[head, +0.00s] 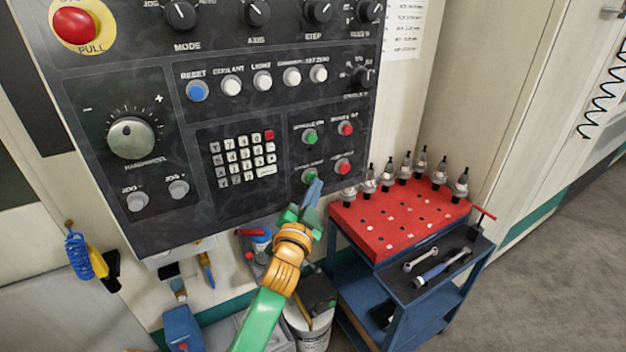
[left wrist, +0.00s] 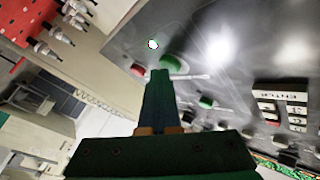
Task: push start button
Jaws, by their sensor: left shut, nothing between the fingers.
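A dark control panel (head: 235,115) fills the upper left of the head view. Its lower right part has two green buttons with red ones beside them. The lower green button (head: 308,175) is right by the tip of my left gripper (head: 313,190); its label is too small to read. The upper green button (head: 309,138) is clear of the gripper. In the left wrist view, my shut, empty left gripper (left wrist: 160,78) points at the panel, with a green button (left wrist: 176,65) just beyond its tip. I cannot tell whether they touch. My right gripper is out of view.
Red buttons (head: 343,167) and a white keypad (head: 243,158) flank the green buttons. A red emergency stop (head: 74,26) is at the top left. A blue cart (head: 371,288) with a red tool rack (head: 388,241) and several tool holders stands to the right.

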